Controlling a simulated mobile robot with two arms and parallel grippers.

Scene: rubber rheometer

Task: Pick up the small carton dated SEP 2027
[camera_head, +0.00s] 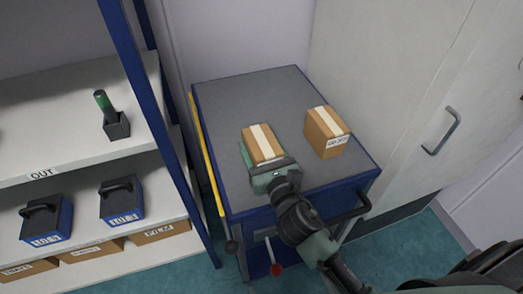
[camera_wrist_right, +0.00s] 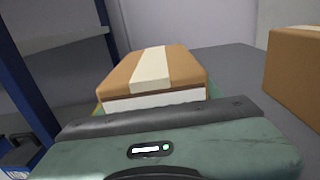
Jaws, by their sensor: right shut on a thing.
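A small brown carton with a pale tape strip (camera_head: 262,142) is at the front middle of the cart top, and it fills the middle of the right wrist view (camera_wrist_right: 152,75). My right gripper (camera_head: 267,160) is shut on this carton, with a green finger on either side. Its white front label (camera_wrist_right: 155,99) shows no readable print. I cannot tell whether the carton is touching the cart top. A second, similar carton (camera_head: 326,131) stands apart to its right, with a front label too small to read surely. My left gripper is not in view.
The blue cart (camera_head: 268,85) has a grey top, clear behind the cartons. A shelf rack (camera_head: 62,115) on the left holds a green-topped item (camera_head: 107,112), blue boxes (camera_head: 122,200) and cartons. A pale cabinet (camera_head: 400,80) with a handle stands at the right.

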